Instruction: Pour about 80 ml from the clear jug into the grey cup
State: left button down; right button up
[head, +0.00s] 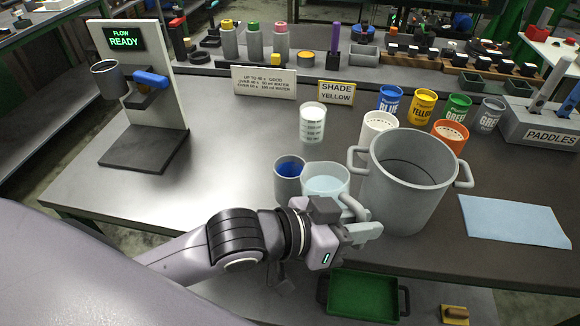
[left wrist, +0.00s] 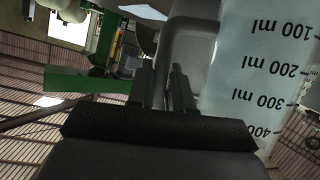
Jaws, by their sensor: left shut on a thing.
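The clear jug (head: 325,184) holds pale blue liquid and stands near the table's front edge, close to upright. My left gripper (head: 352,222) is shut on its handle, which shows between the fingers (left wrist: 166,88) in the left wrist view. There the jug wall (left wrist: 255,75) shows ml marks, upside down. A grey cup (head: 288,189) with blue inside is just left of the jug, partly hidden by it and my arm. I cannot tell whether jug and cup touch. My right gripper is out of view.
A large grey pot (head: 408,190) with two handles stands close right of the jug. A white marked beaker (head: 313,124) is behind. Paint cans (head: 423,107) and a blue cloth (head: 512,221) are to the right. A flow stand (head: 148,110) holds another grey cup. The table's left middle is clear.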

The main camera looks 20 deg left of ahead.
aim_at(347, 201)
pick_arm(q)
jog(key=shift+w+a+r+n+h+b, duration=0.4)
jog(key=shift+a+r+n+b, duration=0.1)
jog(key=shift+a+r+b, duration=0.1)
jog(key=shift+w+a+r+n+h+b, duration=0.3)
jog(key=shift+a+r+n+h+b, duration=0.15)
jog(key=shift+b, duration=0.3)
jog(key=shift+r, duration=0.15)
jog(key=shift+a, duration=0.1)
jog(key=shift+w+a+r+n, duration=0.1)
jog(key=shift+a+n, duration=0.05)
jog(key=shift+n, duration=0.1)
jog(key=shift+n+h, duration=0.35)
jog(key=shift+n, duration=0.35)
jog(key=shift+w+a+r, duration=0.15)
jog(key=shift+a+r, duration=0.15)
jog(key=shift+r, duration=0.35)
jog(key=shift+w+a+r, duration=0.2)
jog(key=shift+a+r, duration=0.05)
jog(key=shift+r, duration=0.35)
jog(key=shift+w+a+r, duration=0.15)
jog(key=shift+a+r, duration=0.15)
jog(key=shift+r, duration=0.35)
jog(key=shift+w+a+r+n+h+b, duration=0.35)
jog(key=shift+a+r+n+h+b, duration=0.2)
jog(key=shift+r+n+b, duration=0.2)
dwell(1.3)
jog(key=shift+r, duration=0.15)
jog(key=shift+a, duration=0.1)
dwell(1.2)
